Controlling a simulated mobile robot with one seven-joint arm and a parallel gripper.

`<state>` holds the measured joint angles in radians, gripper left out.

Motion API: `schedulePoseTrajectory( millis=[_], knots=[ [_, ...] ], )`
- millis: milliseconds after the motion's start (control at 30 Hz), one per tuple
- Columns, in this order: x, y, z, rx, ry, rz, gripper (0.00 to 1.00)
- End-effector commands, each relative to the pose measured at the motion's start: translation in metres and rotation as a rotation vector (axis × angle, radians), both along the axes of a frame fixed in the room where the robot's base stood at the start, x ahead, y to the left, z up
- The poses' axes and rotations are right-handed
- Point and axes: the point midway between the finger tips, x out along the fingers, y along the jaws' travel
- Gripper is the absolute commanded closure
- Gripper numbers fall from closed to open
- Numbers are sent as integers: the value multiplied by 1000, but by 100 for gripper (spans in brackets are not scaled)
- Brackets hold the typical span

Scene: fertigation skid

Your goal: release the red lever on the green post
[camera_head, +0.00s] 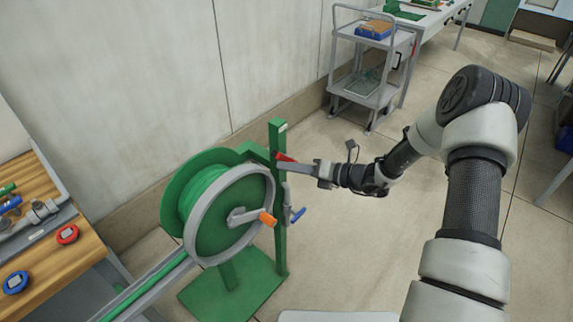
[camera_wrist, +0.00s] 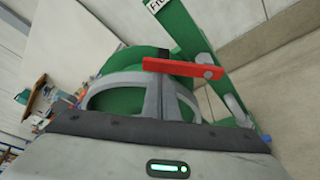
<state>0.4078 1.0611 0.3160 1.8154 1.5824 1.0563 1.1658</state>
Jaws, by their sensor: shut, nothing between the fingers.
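The green post (camera_head: 279,215) stands upright beside the hose reel, and it also shows in the wrist view (camera_wrist: 188,27). The red lever (camera_head: 286,157) sits on the upper part of the post. In the wrist view the red lever (camera_wrist: 183,68) lies nearly level across the picture, its right end at a pivot on the post. My gripper (camera_head: 283,163) is shut and empty, its fingertips close to the lever. In the wrist view my fingers (camera_wrist: 162,80) end at the lever's lower edge; I cannot tell whether they touch it.
The green hose reel (camera_head: 215,205) with a grey rim and orange crank knob (camera_head: 267,219) is left of the post. A blue handle (camera_head: 298,215) sticks out right of it. A wooden bench (camera_head: 45,245) is at left, a grey trolley (camera_head: 372,95) behind. Floor right of the post is clear.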

Motion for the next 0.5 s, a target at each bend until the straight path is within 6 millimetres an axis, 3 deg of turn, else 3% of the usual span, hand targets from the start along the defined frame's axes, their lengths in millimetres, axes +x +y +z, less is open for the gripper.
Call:
schedulePoseTrajectory(
  millis=[500],
  knots=[
    [21, -17, 21, 293, 372, -2, 100]
  ],
)
